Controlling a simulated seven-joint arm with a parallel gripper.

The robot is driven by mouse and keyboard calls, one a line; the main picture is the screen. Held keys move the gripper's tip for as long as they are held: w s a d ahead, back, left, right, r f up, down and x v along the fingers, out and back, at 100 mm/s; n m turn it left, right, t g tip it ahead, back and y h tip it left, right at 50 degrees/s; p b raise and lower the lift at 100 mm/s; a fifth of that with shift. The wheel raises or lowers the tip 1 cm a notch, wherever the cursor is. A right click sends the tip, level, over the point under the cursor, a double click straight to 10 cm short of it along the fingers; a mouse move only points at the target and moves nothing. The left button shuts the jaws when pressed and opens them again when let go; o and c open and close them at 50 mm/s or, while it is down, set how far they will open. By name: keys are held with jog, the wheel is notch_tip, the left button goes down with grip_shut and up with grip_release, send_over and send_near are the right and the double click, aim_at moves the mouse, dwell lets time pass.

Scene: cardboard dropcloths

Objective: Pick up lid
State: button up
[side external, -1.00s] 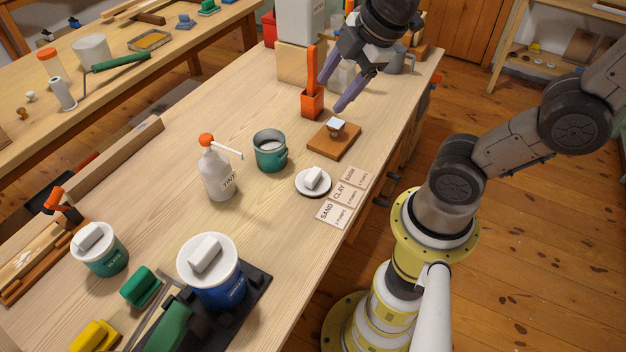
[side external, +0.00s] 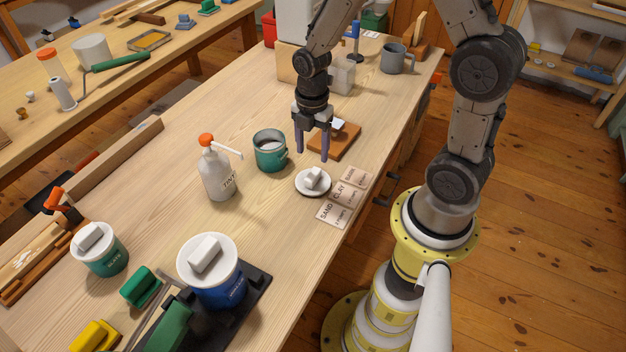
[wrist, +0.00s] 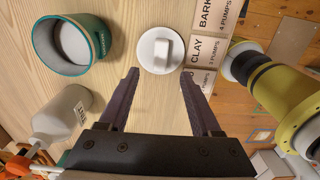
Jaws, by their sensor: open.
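A small round white lid (side external: 304,184) with a block-shaped handle lies on the table beside the open green can. It also shows in the wrist view (wrist: 147,59), just beyond my fingers and near the middle. My gripper (side external: 312,155) points down above the table, behind the lid in the side view. Its purple fingers are apart and empty; in the wrist view my gripper (wrist: 158,78) has the lid ahead of the gap between the fingertips. The green can (side external: 270,152) stands upright without a lid, with pale contents inside; it also shows in the wrist view (wrist: 98,22).
A white pump bottle (side external: 218,175) stands left of the can. Label cards (side external: 343,195) lie right of the lid. A brown board (side external: 345,140) lies behind my gripper. Lidded cans, one green (side external: 108,262) and one blue (side external: 228,291), stand at the front left.

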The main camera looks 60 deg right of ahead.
aim_at(313, 174)
notch_tip(313, 174, down, 8)
jog(key=shift+f, duration=0.25)
dwell(0.4)
grip_shut()
